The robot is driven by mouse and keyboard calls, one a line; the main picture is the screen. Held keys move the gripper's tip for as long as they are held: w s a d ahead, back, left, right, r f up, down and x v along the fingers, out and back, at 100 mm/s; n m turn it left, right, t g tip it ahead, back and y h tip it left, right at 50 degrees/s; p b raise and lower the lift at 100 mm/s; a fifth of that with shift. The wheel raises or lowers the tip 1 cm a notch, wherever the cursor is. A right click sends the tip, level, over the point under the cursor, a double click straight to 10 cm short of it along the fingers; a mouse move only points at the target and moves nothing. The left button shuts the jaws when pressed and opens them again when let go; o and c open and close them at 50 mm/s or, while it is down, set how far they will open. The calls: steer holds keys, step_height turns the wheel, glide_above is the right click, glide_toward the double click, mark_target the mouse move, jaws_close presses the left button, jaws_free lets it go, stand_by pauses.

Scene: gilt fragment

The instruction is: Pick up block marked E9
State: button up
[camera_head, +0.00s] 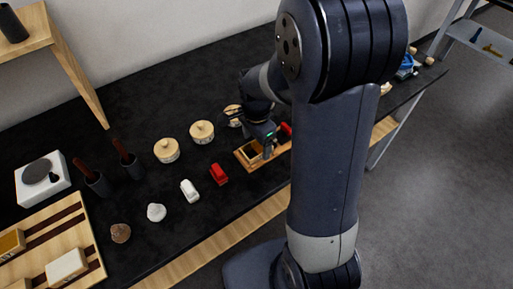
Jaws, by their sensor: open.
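My gripper (268,149) is at the wooden tray (243,162) near the front edge of the black table. It points down, and its jaws are open. Part of the tray and whatever lies between the jaws are hidden by my gripper and arm. I cannot read the marking E9 on anything in this view. Two block-like pieces, one yellowish (11,243) and one cream (67,267), lie on a striped wooden board (40,233) at the lower left, far from my gripper.
A red toy car (219,174) and a white toy car (190,190) stand left of the tray. Lidded round pots (166,151) stand behind them. Two dark cups with brown handles (97,183) and a white scale-like device (42,178) stand at left. The back of the black table (170,75) is clear.

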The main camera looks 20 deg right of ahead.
steer(key=shift+f, duration=0.95)
steer(key=c, duration=1.1)
